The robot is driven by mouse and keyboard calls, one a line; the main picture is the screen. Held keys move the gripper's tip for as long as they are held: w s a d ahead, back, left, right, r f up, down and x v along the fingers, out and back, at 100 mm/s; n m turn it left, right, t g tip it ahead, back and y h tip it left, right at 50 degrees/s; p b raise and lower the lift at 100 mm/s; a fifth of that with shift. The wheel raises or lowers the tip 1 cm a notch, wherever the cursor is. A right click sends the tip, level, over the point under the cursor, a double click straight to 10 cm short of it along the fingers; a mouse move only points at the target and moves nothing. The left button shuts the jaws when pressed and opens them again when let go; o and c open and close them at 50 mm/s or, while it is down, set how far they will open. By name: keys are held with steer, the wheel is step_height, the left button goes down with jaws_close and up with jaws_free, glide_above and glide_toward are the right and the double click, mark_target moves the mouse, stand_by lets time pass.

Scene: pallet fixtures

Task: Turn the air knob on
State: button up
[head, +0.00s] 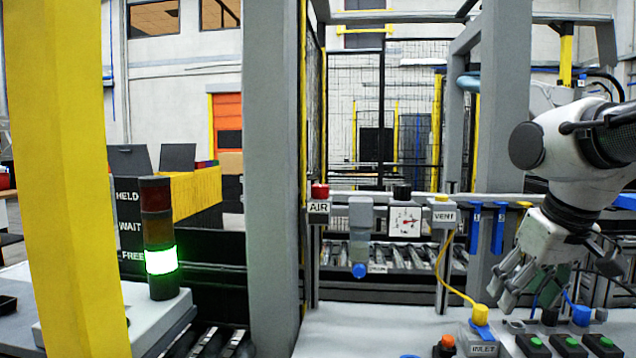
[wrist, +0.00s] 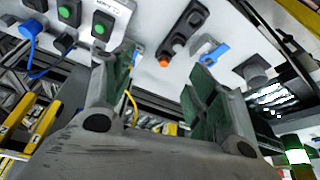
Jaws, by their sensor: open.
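The air knob (head: 320,191) is a small red knob on top of a grey box marked AIR (head: 318,208), left of the pressure gauge (head: 405,222) in the head view. I cannot read its turn position. My gripper (head: 520,288) is at the right of the head view, well to the right of the knob and apart from it. In the wrist view my gripper (wrist: 158,78) has its two fingers spread with nothing between them. The air knob cannot be made out in the wrist view.
A box marked VENT (head: 444,216) stands right of the gauge. An INLET valve (head: 482,338), a red-orange button (head: 447,342) and several green buttons (head: 571,341) sit on the panel. A grey post (head: 270,180) stands left of the knob. The stack light (head: 160,260) glows green beside FREE.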

steer(key=w+a+r+n, duration=0.2)
steer(key=w+a+r, duration=0.3)
steer(key=w+r, duration=0.4)
steer(key=n+g+y, duration=0.1)
steer(key=n+y, duration=0.2)
steer(key=n, duration=0.3)
glide_toward(320, 185)
steer(key=f, duration=0.2)
steer(key=x, duration=0.7)
steer(key=shift+w+a, duration=0.2)
steer(key=shift+w, duration=0.15)
steer(key=shift+c, duration=0.2)
steer(key=c, duration=1)
